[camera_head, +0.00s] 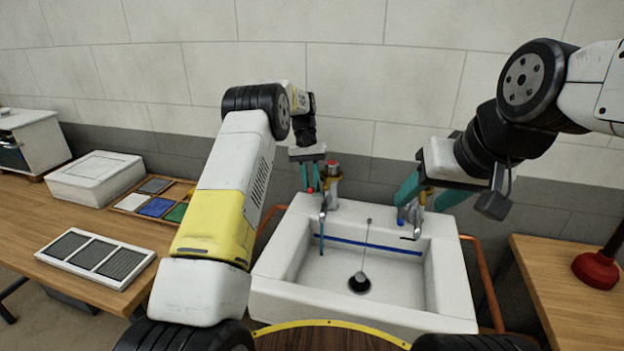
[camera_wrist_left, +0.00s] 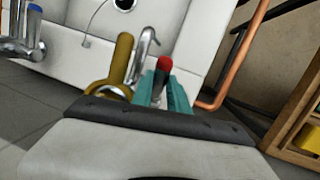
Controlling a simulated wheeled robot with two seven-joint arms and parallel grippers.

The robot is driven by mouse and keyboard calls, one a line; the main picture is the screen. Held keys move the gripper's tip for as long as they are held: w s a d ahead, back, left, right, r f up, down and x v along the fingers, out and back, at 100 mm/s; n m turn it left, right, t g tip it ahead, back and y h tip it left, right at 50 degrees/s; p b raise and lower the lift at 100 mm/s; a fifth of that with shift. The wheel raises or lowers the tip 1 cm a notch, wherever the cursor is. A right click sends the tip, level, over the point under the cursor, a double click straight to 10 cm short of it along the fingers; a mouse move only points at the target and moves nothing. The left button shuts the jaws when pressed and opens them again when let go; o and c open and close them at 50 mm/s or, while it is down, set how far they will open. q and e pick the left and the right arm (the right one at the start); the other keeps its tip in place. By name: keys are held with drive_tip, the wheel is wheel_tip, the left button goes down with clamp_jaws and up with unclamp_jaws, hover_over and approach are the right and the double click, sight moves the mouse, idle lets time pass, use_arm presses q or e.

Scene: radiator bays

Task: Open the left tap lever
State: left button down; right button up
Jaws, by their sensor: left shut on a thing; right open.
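The left tap (camera_head: 331,186) stands at the back left of the white sink, with a brass body and a chrome spout. Its red-tipped lever (camera_wrist_left: 163,64) sits between the teal fingers of my left gripper (camera_head: 312,180) in the left wrist view. My left gripper (camera_wrist_left: 164,88) is shut on this lever. A thin blue vertical streak (camera_head: 322,240) shows below the left spout; I cannot tell whether it is water. My right gripper (camera_head: 428,193) is open, its teal fingers on either side near the right tap. The right tap has a blue-tipped lever (camera_head: 401,216), which also shows in the wrist view (camera_wrist_left: 34,8).
The sink (camera_head: 285,285) has a dark drain plug (camera_head: 359,283) on a chain. Copper pipes (camera_head: 487,280) run beside it. A red plunger (camera_head: 596,269) stands on the right bench. The left bench holds a white box (camera_head: 95,177), a colored-tile tray and a grille panel (camera_head: 96,259).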

use_arm(q)
drive_tip(key=c, duration=1.3)
unclamp_jaws()
